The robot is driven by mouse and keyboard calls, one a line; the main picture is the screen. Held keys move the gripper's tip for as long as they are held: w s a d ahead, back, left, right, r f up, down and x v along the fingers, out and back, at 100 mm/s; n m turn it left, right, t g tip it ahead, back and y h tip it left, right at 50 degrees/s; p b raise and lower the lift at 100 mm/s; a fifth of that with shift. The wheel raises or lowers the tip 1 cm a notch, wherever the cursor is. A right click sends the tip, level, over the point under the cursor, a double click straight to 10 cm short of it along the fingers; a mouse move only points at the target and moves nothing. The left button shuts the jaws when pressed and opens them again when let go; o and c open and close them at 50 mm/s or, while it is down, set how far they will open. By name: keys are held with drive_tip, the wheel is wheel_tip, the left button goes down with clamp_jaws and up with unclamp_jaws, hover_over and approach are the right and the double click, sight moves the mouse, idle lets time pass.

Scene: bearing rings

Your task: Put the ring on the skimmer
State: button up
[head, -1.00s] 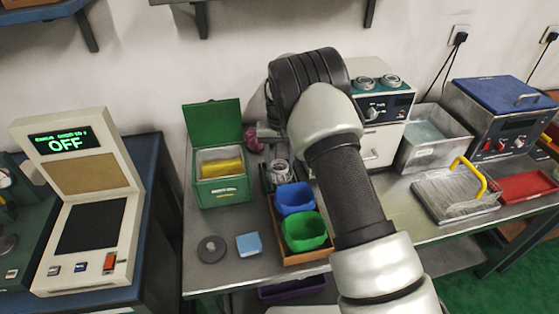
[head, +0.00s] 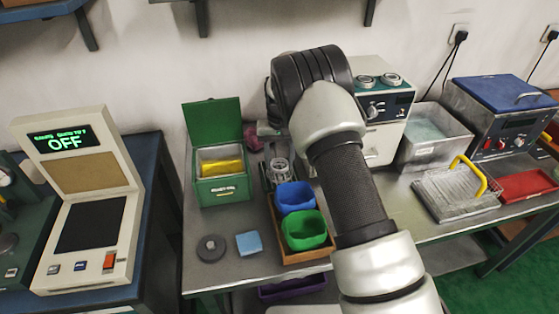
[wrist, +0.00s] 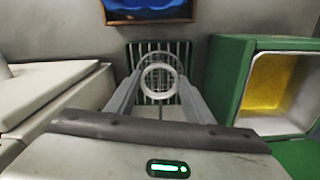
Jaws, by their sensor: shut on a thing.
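My gripper (wrist: 159,88) is shut on a pale metal ring (wrist: 159,66), held upright between the fingertips in the wrist view. Right behind it are thin wire hoops and a dark green slotted rack (wrist: 180,49); whether the ring touches the rack I cannot tell. In the head view my arm hides most of the gripper, which is between the green box and the white machine. The skimmer (head: 455,188) appears to be the flat wire tray with a yellow handle (head: 469,168) at the right of the bench, far from my gripper.
A green open box (head: 221,188) stands left of my gripper. A blue bin (head: 294,198) and a green bin (head: 304,231) sit in a wooden tray in front. A water basin (head: 432,158) and a blue-lidded machine (head: 500,118) stand behind the skimmer. Two rings lie on the white machine.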

drive_tip(key=shift+f+b, duration=0.55)
drive_tip(key=shift+f, duration=0.35)
idle(0.5)
idle(0.5)
drive_tip(key=o, duration=1.1)
drive_tip(key=shift+r, duration=0.1)
drive_tip(key=shift+r+p, duration=1.65)
drive_tip(key=shift+r, duration=1.3)
